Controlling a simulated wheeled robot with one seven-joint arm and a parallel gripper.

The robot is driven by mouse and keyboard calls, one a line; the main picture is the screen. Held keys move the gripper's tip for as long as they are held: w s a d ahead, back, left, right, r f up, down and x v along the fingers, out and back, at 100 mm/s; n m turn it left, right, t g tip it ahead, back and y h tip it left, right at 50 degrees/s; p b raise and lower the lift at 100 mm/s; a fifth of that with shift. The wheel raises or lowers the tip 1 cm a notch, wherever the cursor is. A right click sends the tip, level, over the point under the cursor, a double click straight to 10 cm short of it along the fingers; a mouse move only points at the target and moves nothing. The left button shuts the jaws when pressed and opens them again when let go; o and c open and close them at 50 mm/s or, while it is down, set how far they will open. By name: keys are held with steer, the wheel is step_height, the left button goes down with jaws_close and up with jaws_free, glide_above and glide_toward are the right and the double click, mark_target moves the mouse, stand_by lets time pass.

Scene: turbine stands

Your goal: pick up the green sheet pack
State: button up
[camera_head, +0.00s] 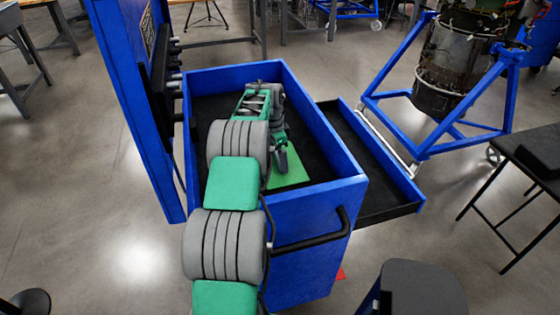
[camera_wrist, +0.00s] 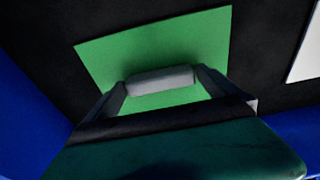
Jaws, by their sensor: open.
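The green sheet pack (camera_head: 291,176) lies flat on the black floor inside the blue cart's top, towards the near right. In the wrist view the green sheet pack (camera_wrist: 190,38) fills the upper middle, and its lower part is hidden behind my gripper. My gripper (camera_head: 282,162) points down into the cart over the pack's far left part. In the wrist view my gripper (camera_wrist: 160,82) is in front of the pack, open, with nothing seen held. I cannot tell how large the gap to the pack is.
The blue cart (camera_head: 332,135) has raised walls close around my gripper. A blue upright panel (camera_head: 124,60) stands at its left, and an open black drawer (camera_head: 365,165) juts out right. In the wrist view a white item (camera_wrist: 307,52) lies right of the pack.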

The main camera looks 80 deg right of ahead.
steer(key=c, duration=1.8)
step_height(320, 180, up, 10)
steer(key=shift+r, duration=0.1)
steer(key=o, duration=1.4)
steer(key=c, duration=1.4)
